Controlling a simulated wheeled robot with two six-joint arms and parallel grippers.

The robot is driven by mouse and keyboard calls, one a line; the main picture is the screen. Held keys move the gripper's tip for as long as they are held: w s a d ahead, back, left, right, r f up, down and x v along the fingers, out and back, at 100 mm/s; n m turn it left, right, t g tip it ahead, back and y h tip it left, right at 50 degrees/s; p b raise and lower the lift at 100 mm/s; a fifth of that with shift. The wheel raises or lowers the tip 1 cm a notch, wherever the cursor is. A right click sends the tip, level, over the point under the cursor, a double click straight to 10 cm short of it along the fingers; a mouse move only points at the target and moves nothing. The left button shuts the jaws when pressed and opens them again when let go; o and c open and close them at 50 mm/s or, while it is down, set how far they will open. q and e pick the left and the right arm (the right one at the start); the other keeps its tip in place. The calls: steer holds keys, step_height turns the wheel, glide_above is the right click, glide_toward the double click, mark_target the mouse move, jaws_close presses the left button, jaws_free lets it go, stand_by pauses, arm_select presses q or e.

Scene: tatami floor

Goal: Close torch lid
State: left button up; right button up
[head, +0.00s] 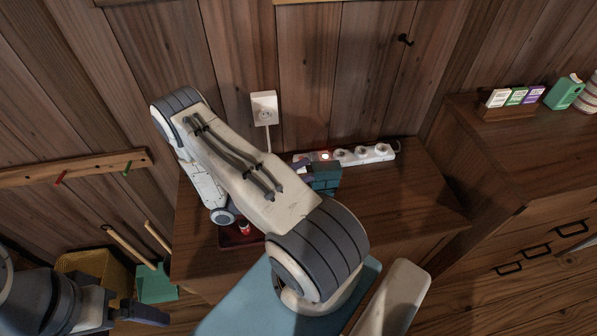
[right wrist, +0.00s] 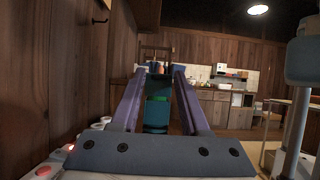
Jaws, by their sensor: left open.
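A teal-green, dark-banded cylinder, likely the torch, stands between the purple fingers of my right gripper (right wrist: 160,76) in the right wrist view; the torch (right wrist: 157,108) looks upright. In the head view a teal block-like shape (head: 325,178), perhaps the same torch, shows on the cabinet behind my right arm, with a bit of purple finger beside it. I cannot tell whether the fingers press on it. Its lid cannot be made out. My left gripper (head: 142,314) is open at the lower left, low and away from the cabinet top.
A white power strip (head: 365,154) with a lit red switch lies at the back of the wooden cabinet (head: 400,195). A small red object (head: 245,228) stands on a dark red tray (head: 228,238). A wall socket (head: 264,108) is behind. The cabinet's right part is clear.

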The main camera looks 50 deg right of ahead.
steer(key=shift+o, duration=0.2)
steer(key=v, duration=0.7)
steer(key=shift+w+a+f, duration=0.15)
steer(key=shift+a, duration=0.05)
stand_by(0.5)
